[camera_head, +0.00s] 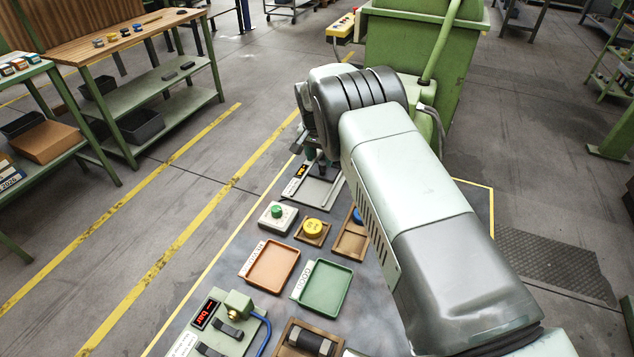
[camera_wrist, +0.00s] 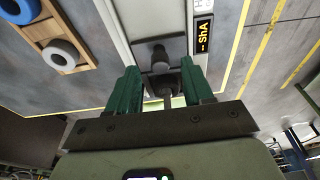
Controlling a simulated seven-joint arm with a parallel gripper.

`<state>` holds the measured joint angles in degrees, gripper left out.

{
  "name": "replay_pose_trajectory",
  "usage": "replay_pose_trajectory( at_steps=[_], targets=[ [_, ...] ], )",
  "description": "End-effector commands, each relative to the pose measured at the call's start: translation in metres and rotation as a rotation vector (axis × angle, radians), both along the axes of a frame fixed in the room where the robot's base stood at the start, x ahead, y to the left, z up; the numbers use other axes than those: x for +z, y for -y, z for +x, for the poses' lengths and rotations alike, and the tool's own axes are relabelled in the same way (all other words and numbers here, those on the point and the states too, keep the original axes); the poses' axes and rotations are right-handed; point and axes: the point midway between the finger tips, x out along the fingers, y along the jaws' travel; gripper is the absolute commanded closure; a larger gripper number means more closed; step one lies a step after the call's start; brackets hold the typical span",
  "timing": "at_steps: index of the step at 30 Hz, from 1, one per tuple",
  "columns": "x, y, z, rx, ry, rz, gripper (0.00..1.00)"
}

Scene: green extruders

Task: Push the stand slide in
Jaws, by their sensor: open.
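The stand (camera_head: 318,190) is a light grey rail-like unit with a small dark display (camera_head: 301,170) at its left, partly hidden under my arm in the head view. In the wrist view the stand (camera_wrist: 118,28) runs up the picture, with the display (camera_wrist: 203,38) at its right. A dark grey slide block with a rounded knob (camera_wrist: 160,62) sits on it. My gripper (camera_wrist: 160,76) is open, its two green fingers left and right of the knob's line. I cannot tell whether they touch it. In the head view my gripper is mostly hidden by the wrist.
A wooden holder (camera_wrist: 52,28) with blue and grey rings lies to the left in the wrist view. In the head view a green-button box (camera_head: 277,215), a yellow piece (camera_head: 314,227), an orange tray (camera_head: 270,266) and a green tray (camera_head: 325,287) stand nearer on the table.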

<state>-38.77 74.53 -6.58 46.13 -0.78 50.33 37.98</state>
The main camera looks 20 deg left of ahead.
Motion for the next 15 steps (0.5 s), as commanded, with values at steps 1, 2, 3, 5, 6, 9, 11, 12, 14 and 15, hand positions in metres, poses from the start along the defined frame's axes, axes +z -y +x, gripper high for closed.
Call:
replay_pose_trajectory(
  at_steps=[1,2,3,5,6,9,11,12,14,15],
  targets=[
    [0.004,0.001,-0.005,0.0,-0.001,-0.001,0.49],
    [0.006,0.001,-0.008,0.0,0.0,0.0,0.49],
    [0.007,0.001,-0.011,0.001,0.0,0.0,0.49],
    [0.01,0.0,-0.017,0.001,0.0,0.0,0.49],
    [0.012,0.0,-0.02,0.002,0.0,0.0,0.49],
    [0.017,0.001,-0.029,0.001,0.0,-0.001,0.49],
    [0.02,0.001,-0.034,0.0,0.001,0.0,0.49],
    [0.022,0.001,-0.038,0.001,0.0,0.0,0.49],
    [0.025,0.0,-0.043,0.001,0.0,0.0,0.49],
    [0.026,0.0,-0.046,0.001,0.0,0.0,0.49]
  ],
)
